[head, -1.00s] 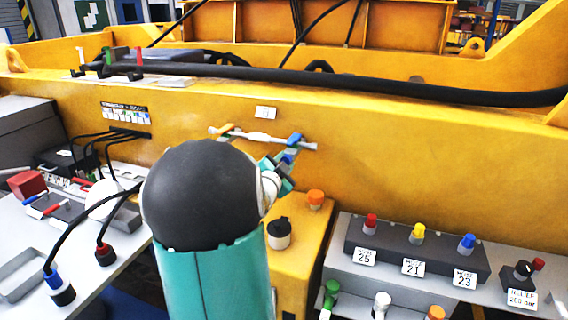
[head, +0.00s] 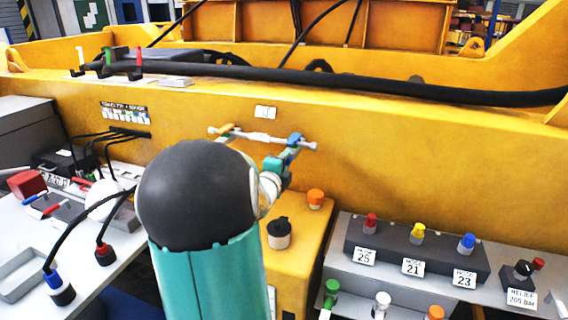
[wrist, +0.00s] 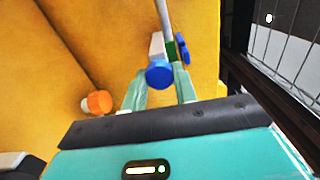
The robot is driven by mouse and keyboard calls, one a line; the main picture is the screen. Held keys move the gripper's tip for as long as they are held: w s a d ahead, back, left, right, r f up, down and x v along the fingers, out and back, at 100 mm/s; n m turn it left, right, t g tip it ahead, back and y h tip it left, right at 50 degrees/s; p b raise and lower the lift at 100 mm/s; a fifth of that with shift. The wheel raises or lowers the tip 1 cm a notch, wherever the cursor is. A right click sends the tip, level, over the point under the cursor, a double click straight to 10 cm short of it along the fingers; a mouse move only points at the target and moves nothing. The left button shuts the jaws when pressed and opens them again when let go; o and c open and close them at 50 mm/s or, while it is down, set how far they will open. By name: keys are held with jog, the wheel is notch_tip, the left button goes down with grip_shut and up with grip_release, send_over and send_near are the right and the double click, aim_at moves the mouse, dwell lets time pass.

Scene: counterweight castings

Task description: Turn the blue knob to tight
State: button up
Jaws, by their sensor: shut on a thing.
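A pale rod (head: 258,139) runs along the yellow wall, with a tan-orange fitting (head: 226,131) near its left end and a blue knob (head: 295,138) near its right end. My gripper (head: 281,158) is at the blue knob, seen from behind my dark, round arm link. In the wrist view, the round blue face of the knob (wrist: 159,75) lies between the two teal fingers of my gripper (wrist: 160,92), which are shut on it. A second blue piece (wrist: 183,50) shows just beyond, beside the rod. No tight mark is readable.
An orange cap (head: 316,197) and a black-topped knob (head: 279,233) stand on the yellow block below. A grey panel at right carries red (head: 370,221), yellow (head: 417,231) and another blue knob (head: 467,242). A black hose (head: 400,87) runs above. Cables cross the left bench.

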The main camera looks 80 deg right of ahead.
jog(key=shift+m, duration=0.5)
jog(key=o, duration=1)
jog(key=shift+c, duration=0.2)
jog(key=shift+a, duration=0.2)
jog(key=w+a, duration=0.1)
jog(key=a, duration=1.2)
jog(key=shift+w+a, duration=0.15)
jog(key=shift+a, duration=0.05)
